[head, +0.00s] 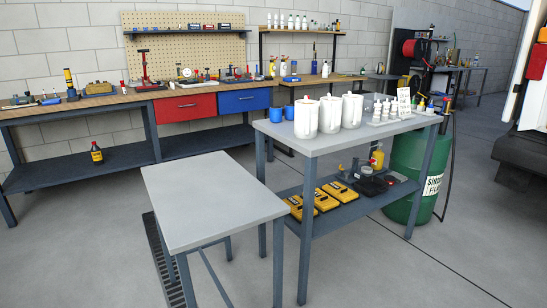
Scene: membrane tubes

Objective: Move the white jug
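Three white lidded cylindrical vessels stand upright in a row on the grey work table: a left one (306,118), a middle one (330,114) and a right one (352,110). They look like white jugs and are nearly alike, so I cannot tell which one the task names. They stand close together on the table's left half. The table's bare grey top (290,137) shows in front of them. My gripper is not in view.
Two blue cups (289,112) stand left of the vessels; small white bottles (385,108) stand right. An empty lower grey table (205,195) is in front at left. Yellow cases (325,198) lie on the under-shelf. A green drum (415,175) stands at right. Floor is open at right.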

